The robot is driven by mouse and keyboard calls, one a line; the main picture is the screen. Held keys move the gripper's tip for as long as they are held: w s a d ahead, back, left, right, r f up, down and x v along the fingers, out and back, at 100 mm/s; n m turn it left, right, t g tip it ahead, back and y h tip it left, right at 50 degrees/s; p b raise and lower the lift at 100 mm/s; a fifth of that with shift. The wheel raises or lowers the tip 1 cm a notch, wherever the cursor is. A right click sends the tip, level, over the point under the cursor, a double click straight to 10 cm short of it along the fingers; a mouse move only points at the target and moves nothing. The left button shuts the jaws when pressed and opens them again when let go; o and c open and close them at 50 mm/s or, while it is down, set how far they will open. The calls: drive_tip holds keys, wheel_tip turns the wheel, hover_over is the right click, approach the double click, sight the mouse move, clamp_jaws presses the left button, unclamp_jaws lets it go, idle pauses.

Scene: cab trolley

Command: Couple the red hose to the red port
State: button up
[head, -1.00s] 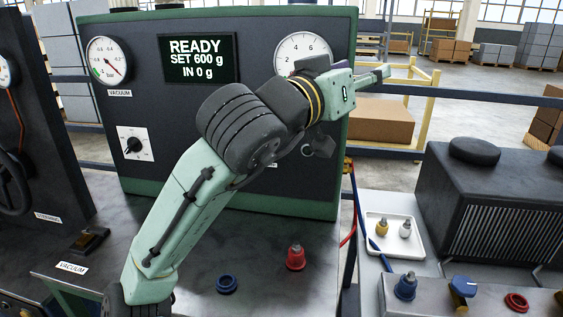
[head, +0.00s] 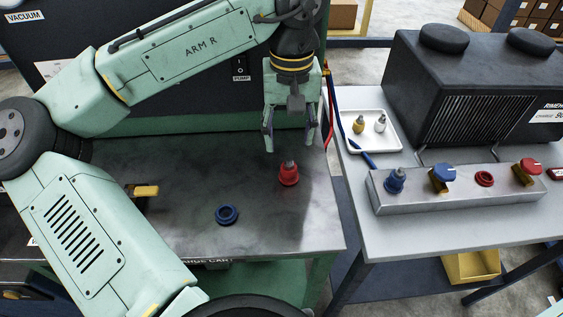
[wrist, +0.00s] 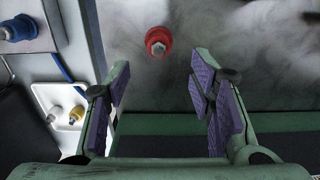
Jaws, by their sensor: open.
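The red hose's end fitting (head: 289,174), red with a metal tip, stands upright on the dark metal cart top. In the wrist view the red fitting (wrist: 158,41) shows beyond the fingers, near the top. The red port (head: 484,179) is a red ring on the grey manifold block (head: 450,198) at the right, between the blue-handled and red-handled valves. My gripper (head: 289,143) points down, open and empty, above and slightly behind the red fitting. Its purple-padded fingers (wrist: 161,85) are apart with nothing between them.
A blue ring (head: 227,214) sits on the cart top. A blue fitting (head: 394,182) stands on the manifold. A white tray (head: 374,146) holds a brass and a silver fitting. A black ribbed unit (head: 468,90) stands behind the manifold. A gap separates cart and side table.

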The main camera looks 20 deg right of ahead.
sight(289, 160)
drive_tip(key=shift+f, duration=0.1)
wheel_tip(289, 160, down, 9)
drive_tip(key=b, duration=0.5)
drive_tip(key=shift+b, duration=0.35)
drive_tip(key=shift+p, duration=0.65)
idle(0.8)
clamp_jaws()
idle(0.7)
drive_tip(key=shift+r, duration=0.2)
